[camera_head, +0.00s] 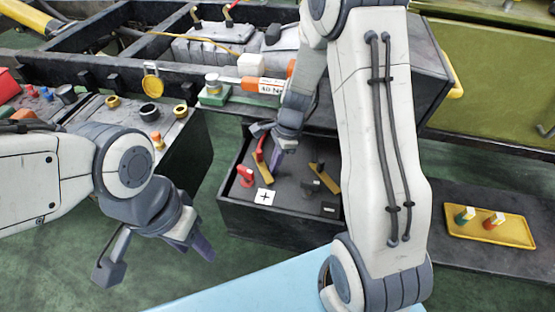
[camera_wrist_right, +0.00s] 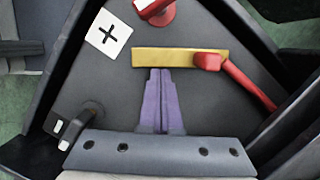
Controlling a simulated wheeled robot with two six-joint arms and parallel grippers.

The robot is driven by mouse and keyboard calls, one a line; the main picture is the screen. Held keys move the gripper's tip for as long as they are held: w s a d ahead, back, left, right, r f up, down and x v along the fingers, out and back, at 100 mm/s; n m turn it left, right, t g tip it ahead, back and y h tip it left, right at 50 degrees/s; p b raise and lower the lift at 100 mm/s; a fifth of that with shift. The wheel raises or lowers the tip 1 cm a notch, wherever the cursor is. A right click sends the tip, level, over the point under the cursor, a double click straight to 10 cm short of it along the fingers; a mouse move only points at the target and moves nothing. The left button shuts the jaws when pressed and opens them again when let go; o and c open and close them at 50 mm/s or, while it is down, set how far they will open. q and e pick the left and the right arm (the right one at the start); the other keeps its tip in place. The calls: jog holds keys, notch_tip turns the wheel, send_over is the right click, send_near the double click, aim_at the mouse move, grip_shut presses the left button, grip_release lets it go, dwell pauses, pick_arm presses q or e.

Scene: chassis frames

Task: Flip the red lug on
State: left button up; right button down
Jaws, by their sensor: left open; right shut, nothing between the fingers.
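The red lug (camera_head: 259,150) sits at one end of a brass-yellow bar (camera_head: 265,172) in a dark open box. In the right wrist view the red lug (camera_wrist_right: 240,80) slants away from the right end of the yellow bar (camera_wrist_right: 165,58). A red post (camera_head: 245,177) stands near the bar, by a white plus card (camera_head: 265,196). My right gripper (camera_head: 276,158) is shut and empty over the box. Its purple fingertips (camera_wrist_right: 160,72) end beside the bar's middle; contact cannot be told. My left gripper (camera_head: 155,262) is open and empty, left of the box.
A black post (camera_head: 310,187) and a second yellow bar (camera_head: 325,178) stand at the box's right side. The box's dark walls (camera_head: 265,222) surround the parts. A yellow tray (camera_head: 465,230) with two small pieces lies at the right. A light blue surface (camera_head: 245,290) is in front.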

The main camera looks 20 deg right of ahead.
aim_at(259, 178)
jog(key=a+m, duration=0.1)
jog(key=m+p, duration=0.1)
jog(key=shift+s+a+r+m+t, duration=0.15)
jog(key=shift+s+a+m+t, duration=0.15)
jog(key=shift+a, duration=0.1)
jog(key=a+m+p, duration=0.1)
jog(key=a+m, duration=0.1)
jog(key=shift+m+t, duration=0.4)
jog(key=shift+w+a+p, duration=0.1)
jog(key=shift+a+p, duration=0.25)
jog(key=shift+a, duration=0.1)
jog(key=p+v, duration=0.9)
jog(key=shift+r, duration=0.35)
jog(key=shift+a, duration=0.15)
jog(key=shift+r, duration=0.1)
